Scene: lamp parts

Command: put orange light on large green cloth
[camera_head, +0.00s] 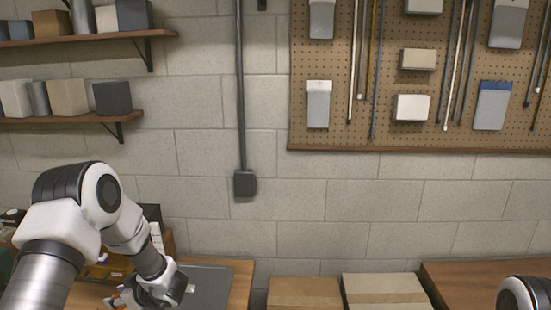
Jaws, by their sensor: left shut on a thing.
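My left gripper (158,292) is low in the view over the left wooden table. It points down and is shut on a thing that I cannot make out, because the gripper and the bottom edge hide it. A dark grey flat mat or board (210,286) lies on the table just right of the gripper. A small orange-yellow patch (103,261) shows behind my left forearm, too covered to name. I cannot make out the orange light or a large green cloth. My right gripper is out of view; only part of my right arm shows at the bottom right.
Two cardboard boxes (304,291) (385,289) stand right of the table. Another wooden surface (490,276) is at the right. Shelves (95,40) with boxes hang upper left, a pegboard (425,75) with tools upper right. White and dark items stand behind my left arm.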

